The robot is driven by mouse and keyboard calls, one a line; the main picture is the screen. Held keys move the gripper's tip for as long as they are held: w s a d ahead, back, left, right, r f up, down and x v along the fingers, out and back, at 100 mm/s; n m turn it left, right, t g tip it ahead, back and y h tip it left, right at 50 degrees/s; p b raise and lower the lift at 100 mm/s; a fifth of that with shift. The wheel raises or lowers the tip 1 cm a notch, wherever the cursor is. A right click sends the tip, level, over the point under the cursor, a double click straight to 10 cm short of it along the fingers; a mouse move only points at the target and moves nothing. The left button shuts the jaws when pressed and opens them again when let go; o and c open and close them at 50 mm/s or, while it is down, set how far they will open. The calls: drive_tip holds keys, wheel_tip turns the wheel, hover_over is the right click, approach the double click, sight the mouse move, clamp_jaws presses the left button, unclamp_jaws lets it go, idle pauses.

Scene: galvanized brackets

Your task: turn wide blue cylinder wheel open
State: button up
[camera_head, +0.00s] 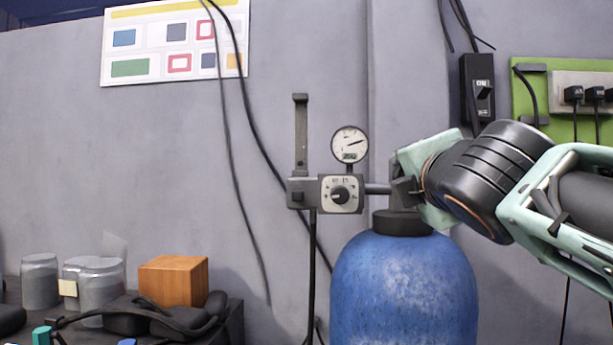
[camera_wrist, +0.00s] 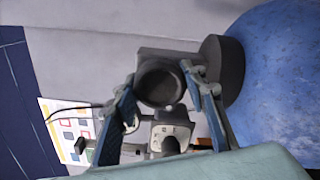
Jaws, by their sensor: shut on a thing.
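The wide blue cylinder (camera_head: 405,285) stands upright against the wall, with a dark collar (camera_head: 402,222) on top. It also fills the right side of the wrist view (camera_wrist: 285,80). My gripper (camera_head: 403,188) reaches in from the right at the top of the cylinder. In the wrist view its two fingers (camera_wrist: 160,84) are on either side of the dark round wheel (camera_wrist: 158,82) and shut on it. In the head view the wheel is mostly hidden by my gripper.
A gauge (camera_head: 349,145) and a regulator box with a knob (camera_head: 340,194) sit just left of the wheel. Cables (camera_head: 240,150) hang on the wall. An orange-brown box (camera_head: 173,280) and jars (camera_head: 96,285) stand on a dark bench at the lower left. Power sockets (camera_head: 585,95) are at the upper right.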

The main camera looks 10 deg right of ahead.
idle(0.4)
drive_tip(key=o, duration=1.2)
drive_tip(key=v, duration=1.2)
drive_tip(key=shift+a, duration=0.1)
